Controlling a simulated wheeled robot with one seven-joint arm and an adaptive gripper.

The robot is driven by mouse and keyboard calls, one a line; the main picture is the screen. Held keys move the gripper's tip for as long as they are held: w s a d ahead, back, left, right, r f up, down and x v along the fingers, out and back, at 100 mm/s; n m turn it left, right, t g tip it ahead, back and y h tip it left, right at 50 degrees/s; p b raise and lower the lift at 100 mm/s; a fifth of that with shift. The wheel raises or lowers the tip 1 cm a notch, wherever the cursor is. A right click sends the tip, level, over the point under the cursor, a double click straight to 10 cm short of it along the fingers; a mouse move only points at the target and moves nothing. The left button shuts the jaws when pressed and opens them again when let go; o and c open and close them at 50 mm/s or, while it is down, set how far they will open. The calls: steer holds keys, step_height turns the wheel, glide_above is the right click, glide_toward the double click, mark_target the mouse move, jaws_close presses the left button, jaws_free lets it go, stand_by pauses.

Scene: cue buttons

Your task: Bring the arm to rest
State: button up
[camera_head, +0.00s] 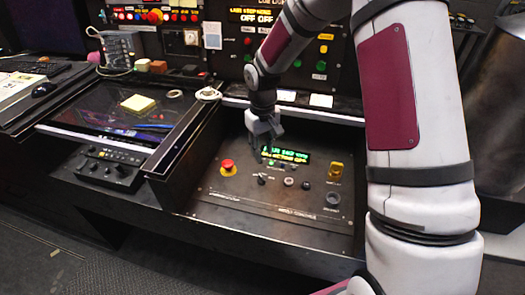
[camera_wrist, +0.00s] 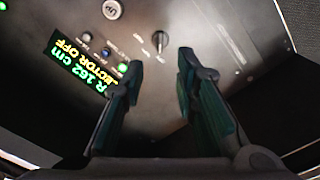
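My gripper (camera_head: 266,142) hangs at the end of my arm above the black control panel (camera_head: 225,210) in the head view. In the wrist view my gripper (camera_wrist: 161,65) has its two green-padded fingers apart with nothing between them. A small metal toggle lever (camera_wrist: 160,38) stands on the panel just beyond the fingertips. The display (camera_head: 286,154) also shows in the head view, close to the gripper. Whether the fingers touch anything is hard to tell.
An upright button panel stands behind.

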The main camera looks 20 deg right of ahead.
steer(key=s+d+r+m+t+h+p, duration=0.1)
steer(key=s+r, duration=0.6)
steer(key=r, duration=0.3)
steer(key=s+r+t+p, duration=0.1)
steer(key=s+r, duration=0.5)
steer(key=r, duration=0.5)
steer(key=s+r+t, duration=0.1)
steer(key=s+r, duration=0.2)
steer(key=s, duration=0.6)
steer(key=s+r+m+t+y+p, duration=0.1)
steer(key=s+r, duration=0.3)
steer(key=s, duration=0.6)
steer(key=shift+s+a+p, duration=0.3)
steer(key=shift+a, duration=0.1)
steer(key=shift+d+r, duration=0.1)
steer(key=shift+d, duration=0.05)
